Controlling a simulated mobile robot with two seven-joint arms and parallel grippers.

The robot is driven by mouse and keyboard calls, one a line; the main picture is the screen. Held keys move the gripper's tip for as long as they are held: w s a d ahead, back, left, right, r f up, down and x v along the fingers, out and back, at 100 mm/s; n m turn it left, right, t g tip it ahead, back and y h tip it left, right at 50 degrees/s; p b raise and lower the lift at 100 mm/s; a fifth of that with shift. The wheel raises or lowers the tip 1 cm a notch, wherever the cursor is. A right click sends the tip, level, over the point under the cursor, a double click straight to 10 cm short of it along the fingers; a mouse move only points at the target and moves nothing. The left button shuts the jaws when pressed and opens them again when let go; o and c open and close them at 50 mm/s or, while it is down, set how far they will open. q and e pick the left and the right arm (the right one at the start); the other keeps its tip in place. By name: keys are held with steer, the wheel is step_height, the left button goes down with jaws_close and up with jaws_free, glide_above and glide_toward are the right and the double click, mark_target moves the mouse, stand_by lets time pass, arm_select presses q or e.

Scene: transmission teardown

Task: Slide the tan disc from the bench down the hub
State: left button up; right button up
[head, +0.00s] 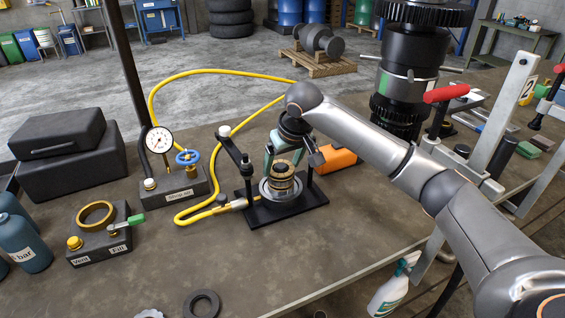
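The hub (282,187) stands upright in the middle of a round metal dish on a black press stand. Tan and dark bands show around the hub, and a tan disc (284,168) shows at its top. My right gripper (284,160) points down over the hub, its greenish fingers apart on either side of the tan disc. I cannot tell whether the fingers touch the disc or stand just clear of it. The gripper partly hides the hub's top. My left gripper is not in view.
A post of the stand (236,155) rises left of the hub. A yellow hose (196,73) loops behind and left to a gauge block (181,188). An orange block (338,158) lies to the right. A dark ring (187,304) lies at the front of the bench.

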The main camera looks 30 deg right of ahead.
steer(key=shift+o, duration=1.2)
steer(key=shift+r, duration=0.1)
steer(key=w+r+v, duration=0.1)
steer(key=w+v, duration=0.1)
steer(key=v, duration=1.6)
steer(key=shift+r, duration=0.4)
steer(key=shift+w, duration=0.1)
